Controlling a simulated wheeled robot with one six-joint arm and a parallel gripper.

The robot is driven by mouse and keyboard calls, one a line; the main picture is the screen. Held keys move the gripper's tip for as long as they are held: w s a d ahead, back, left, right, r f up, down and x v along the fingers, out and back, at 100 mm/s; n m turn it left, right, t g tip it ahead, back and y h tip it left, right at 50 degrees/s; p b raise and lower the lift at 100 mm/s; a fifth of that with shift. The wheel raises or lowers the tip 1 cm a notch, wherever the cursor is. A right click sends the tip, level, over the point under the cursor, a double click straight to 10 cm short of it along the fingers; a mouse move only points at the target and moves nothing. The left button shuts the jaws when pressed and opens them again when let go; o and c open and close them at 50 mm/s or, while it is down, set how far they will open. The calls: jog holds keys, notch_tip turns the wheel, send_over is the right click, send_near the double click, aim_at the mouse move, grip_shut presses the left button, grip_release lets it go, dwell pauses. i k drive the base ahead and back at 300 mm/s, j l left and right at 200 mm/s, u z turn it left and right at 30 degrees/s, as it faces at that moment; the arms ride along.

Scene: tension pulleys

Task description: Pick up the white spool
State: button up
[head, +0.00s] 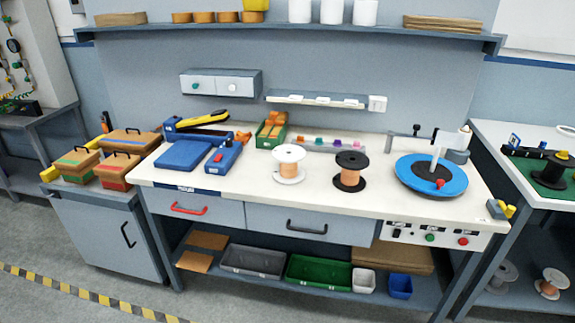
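The white spool (289,165) stands upright on the workbench top (232,183), near the middle. It has white flanges and copper-coloured winding around its core. A black spool (350,172) of the same shape, also with copper-coloured winding, stands to its right with a gap between them. My gripper does not show in the head view.
A blue round turntable (431,174) with an upright rod stands to the right. A blue press-like tool (185,153) and a green bin (270,132) stand left and behind. The bench front before the spools is clear. A shelf (290,31) hangs above.

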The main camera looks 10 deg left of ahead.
aim_at(289, 172)
jog(key=i+j, duration=0.75)
jog(key=j, duration=0.15)
jog(key=i+j, duration=0.75)
jog(key=j, duration=0.1)
